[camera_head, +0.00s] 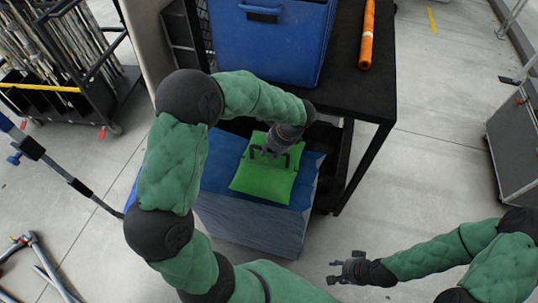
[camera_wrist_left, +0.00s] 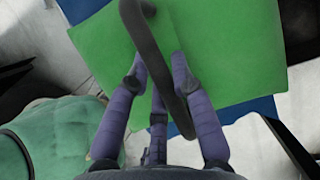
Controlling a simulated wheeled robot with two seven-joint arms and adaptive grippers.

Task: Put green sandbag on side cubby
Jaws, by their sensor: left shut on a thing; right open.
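The green sandbag (camera_head: 262,184) is a flat square bag with a dark strap handle. It appears over the blue top of a box (camera_head: 218,172) beside the black table; I cannot tell whether it rests there or is lifted. My left gripper (camera_head: 268,153) reaches down to it and is shut on its handle. In the left wrist view the dark handle (camera_wrist_left: 150,50) runs between the purple fingers (camera_wrist_left: 160,75), with the green bag (camera_wrist_left: 225,45) beneath. My right gripper (camera_head: 338,270) is open and empty over the floor at the lower right.
A dark compartmented rack (camera_head: 183,35) stands left of the table; I cannot tell whether it is the side cubby. The black table (camera_head: 365,95) carries a blue bin (camera_head: 270,45) and an orange roll (camera_head: 367,35). A grey case (camera_head: 515,140) stands at right. Floor between is clear.

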